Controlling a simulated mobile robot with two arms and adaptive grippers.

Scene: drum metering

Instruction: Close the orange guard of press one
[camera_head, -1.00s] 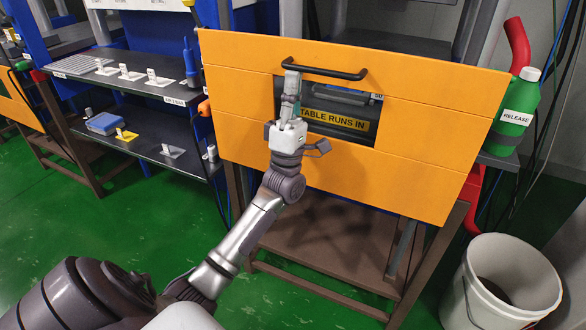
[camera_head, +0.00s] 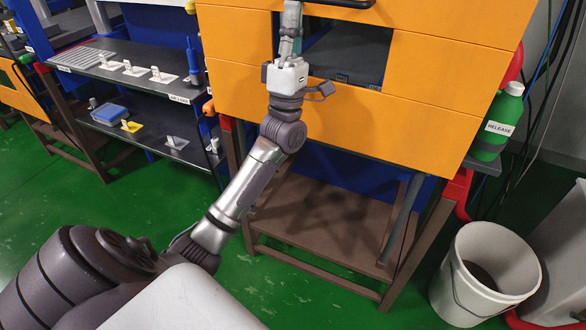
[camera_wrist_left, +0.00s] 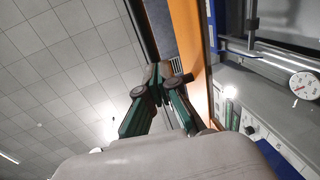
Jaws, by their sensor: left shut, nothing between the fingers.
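The orange guard (camera_head: 420,65) covers the front of the press. It is a broad panel with a window in its middle. Its black handle (camera_head: 345,3) shows only in part, at the top edge of the head view. My left gripper (camera_head: 291,14) is shut and empty, in front of the guard by the handle's left end; whether it touches the handle is unclear. In the left wrist view, my left gripper (camera_wrist_left: 160,80) has its fingers together beside the orange guard's edge (camera_wrist_left: 190,40). The guard's top is out of the head view. My right gripper is not in view.
A green bottle marked RELEASE (camera_head: 500,120) stands right of the guard. A white bucket (camera_head: 455,290) is on the floor at right. A shelf unit (camera_head: 110,75) with small parts is at left. Below the guard, the brown stand (camera_head: 320,225) has an open lower shelf.

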